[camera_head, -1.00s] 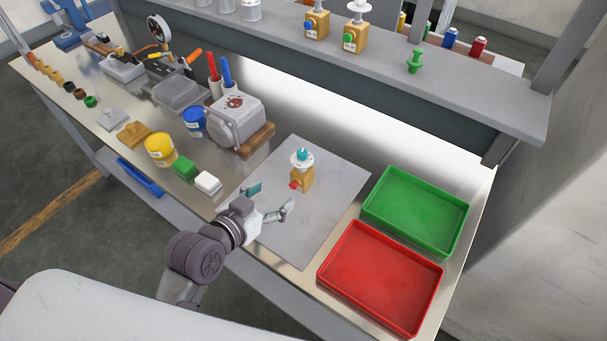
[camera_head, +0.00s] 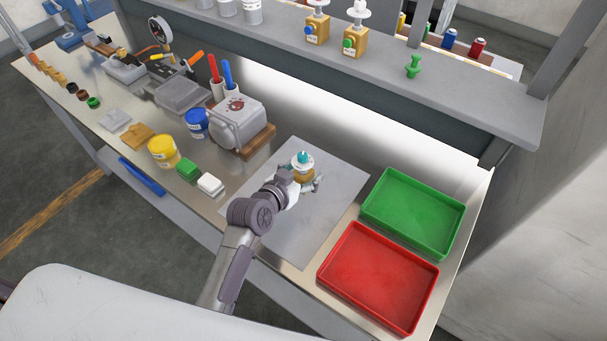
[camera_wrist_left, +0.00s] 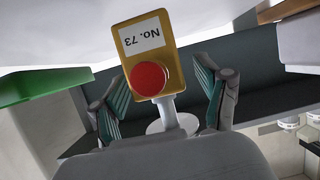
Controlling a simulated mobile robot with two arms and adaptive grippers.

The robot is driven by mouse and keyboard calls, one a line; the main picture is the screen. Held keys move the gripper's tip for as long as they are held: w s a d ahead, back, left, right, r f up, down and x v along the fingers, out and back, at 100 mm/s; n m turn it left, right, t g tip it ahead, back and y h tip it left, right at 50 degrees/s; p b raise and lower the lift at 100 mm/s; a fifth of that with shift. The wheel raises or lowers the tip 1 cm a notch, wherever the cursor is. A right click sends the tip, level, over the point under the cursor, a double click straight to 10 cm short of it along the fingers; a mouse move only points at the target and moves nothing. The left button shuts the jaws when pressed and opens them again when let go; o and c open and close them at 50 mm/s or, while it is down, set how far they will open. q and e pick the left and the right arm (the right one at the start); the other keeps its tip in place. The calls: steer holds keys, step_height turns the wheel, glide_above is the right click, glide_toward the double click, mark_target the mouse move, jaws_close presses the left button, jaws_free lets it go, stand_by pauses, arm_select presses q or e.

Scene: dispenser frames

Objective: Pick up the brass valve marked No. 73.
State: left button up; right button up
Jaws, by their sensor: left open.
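The brass valve (camera_wrist_left: 149,49) fills the middle of the left wrist view, with a white label reading No. 73 and a red round knob; it appears upside down there. My left gripper (camera_head: 300,187) is open, with one finger on each side of the valve. In the left wrist view the gripper's (camera_wrist_left: 162,100) teal finger pads are apart from the valve body. My right gripper is not in view.
A green tray (camera_head: 454,253) and a red tray (camera_head: 424,325) lie right of the mat. Two similar valves, one with a blue knob (camera_head: 316,28) and one with a green knob (camera_head: 355,42), stand on the shelf. White and green blocks and jars stand left of the mat.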

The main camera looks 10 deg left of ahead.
arm_select(q)
steer(key=shift+w+f, duration=0.1)
steer(key=shift+w, duration=0.05)
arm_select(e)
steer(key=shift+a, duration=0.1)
arm_select(q)
steer(key=c, duration=0.5)
jaws_close()
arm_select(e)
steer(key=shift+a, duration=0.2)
arm_select(q)
steer(key=shift+r, duration=0.2)
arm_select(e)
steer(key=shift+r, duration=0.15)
